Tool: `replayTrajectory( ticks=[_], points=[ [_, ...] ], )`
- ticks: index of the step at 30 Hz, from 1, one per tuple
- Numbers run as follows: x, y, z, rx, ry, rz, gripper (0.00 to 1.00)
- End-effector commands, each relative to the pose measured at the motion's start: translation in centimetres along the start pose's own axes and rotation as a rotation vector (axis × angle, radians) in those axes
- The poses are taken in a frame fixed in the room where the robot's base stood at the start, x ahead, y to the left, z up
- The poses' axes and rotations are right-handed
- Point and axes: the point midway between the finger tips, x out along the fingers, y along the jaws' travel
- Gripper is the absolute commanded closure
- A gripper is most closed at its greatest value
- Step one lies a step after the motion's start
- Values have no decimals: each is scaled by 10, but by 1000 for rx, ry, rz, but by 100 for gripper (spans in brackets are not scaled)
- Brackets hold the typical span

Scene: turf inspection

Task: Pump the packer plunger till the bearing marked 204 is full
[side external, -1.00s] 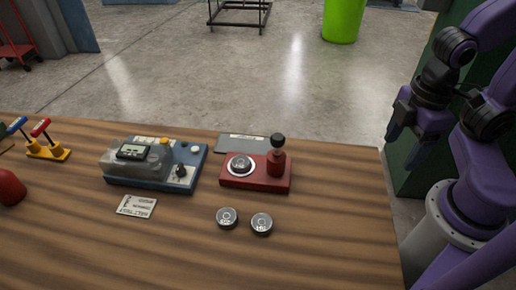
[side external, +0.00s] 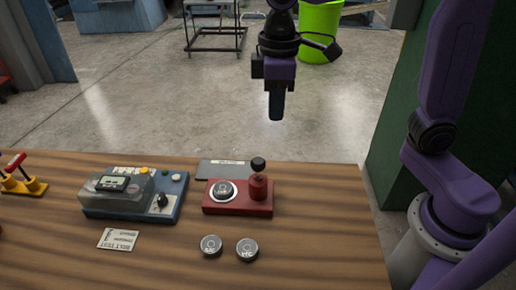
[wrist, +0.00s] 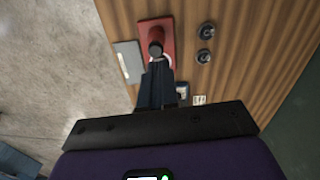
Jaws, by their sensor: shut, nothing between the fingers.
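The red packer (side external: 236,209) stands on the wooden bench. Its upright plunger has a black knob (side external: 258,164), raised above the red collar. A round metal bearing (side external: 222,190) sits in the packer's ring, left of the plunger. Two loose bearings, one left (side external: 210,245) and one right (side external: 247,249), lie in front; their marks are too small to read. My gripper (side external: 276,117) is shut and empty, pointing down, above and behind the packer in the side view. In the wrist view, its fingers (wrist: 158,72) partly cover the packer (wrist: 150,27) and its bearing; the knob (wrist: 156,48) shows past their tips.
A blue tester (side external: 134,212) with a clear cover stands left of the packer. A printed card (side external: 118,239) lies before it. A grey plate (side external: 222,168) lies behind the packer. A yellow stand with a red handle (side external: 17,160) is at far left. The bench's right side is clear.

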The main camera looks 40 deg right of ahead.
Motion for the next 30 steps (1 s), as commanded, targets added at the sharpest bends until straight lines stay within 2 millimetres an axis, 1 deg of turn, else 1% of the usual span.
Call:
replayTrajectory(
  ticks=[1, 3, 7, 12, 21, 26, 30],
  points=[
    [-3, 4, -10, 13, 0, 0, 100],
    [-7, 9, -19, 27, -3, 0, 100],
    [-11, 16, -30, 44, -5, 0, 100],
    [-13, 18, -34, 52, -5, 0, 100],
    [-13, 18, -34, 52, -5, 0, 100],
    [-3, 18, -34, 52, -8, 0, 100],
    [18, 18, -33, 53, -11, 0, 100]
  ],
)
